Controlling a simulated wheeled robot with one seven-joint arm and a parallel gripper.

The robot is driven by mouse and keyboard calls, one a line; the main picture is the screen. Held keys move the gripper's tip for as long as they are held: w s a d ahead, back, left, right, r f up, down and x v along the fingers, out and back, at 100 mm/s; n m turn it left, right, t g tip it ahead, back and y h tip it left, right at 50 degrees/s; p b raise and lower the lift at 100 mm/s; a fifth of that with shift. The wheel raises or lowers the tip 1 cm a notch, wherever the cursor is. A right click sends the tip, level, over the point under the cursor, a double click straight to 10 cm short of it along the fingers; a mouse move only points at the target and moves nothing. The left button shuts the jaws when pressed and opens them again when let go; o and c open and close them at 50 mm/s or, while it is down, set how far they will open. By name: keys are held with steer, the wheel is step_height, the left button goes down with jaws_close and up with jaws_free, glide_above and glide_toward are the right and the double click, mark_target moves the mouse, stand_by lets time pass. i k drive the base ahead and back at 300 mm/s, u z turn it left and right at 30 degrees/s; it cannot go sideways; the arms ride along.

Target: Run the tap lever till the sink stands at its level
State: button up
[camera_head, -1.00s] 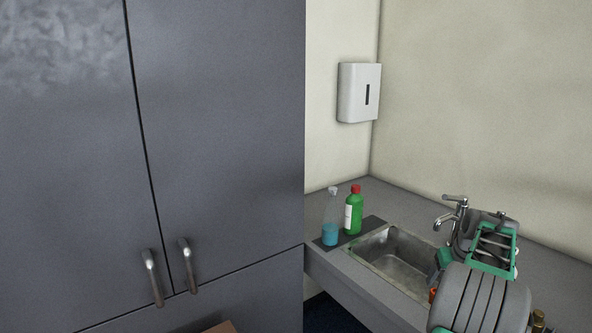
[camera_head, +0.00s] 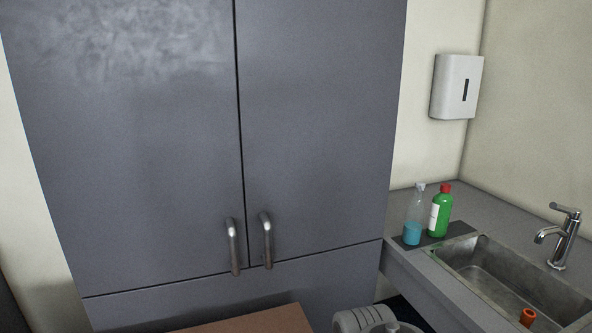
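The chrome tap (camera_head: 563,245) stands behind the sink at the right edge of the view. Its lever (camera_head: 562,208) is on top and points left. The spout hangs toward the basin, and I see no stream from it. The metal sink (camera_head: 480,268) is set in the grey counter. Its inside walls and floor show; I cannot make out a water surface or a level mark. An orange piece (camera_head: 527,317) is at the sink's near side. My gripper is not in view; a grey rounded part of my arm shows at the bottom, apart from the sink.
A spray bottle with blue liquid (camera_head: 412,232) and a green bottle with a red cap (camera_head: 440,212) stand on a dark mat left of the sink. A white dispenser (camera_head: 457,86) hangs on the wall. A grey cabinet (camera_head: 310,130) fills the left. A brown surface (camera_head: 255,320) lies below it.

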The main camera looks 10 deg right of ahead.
mark_target(575, 213)
steer(key=z, duration=1.8)
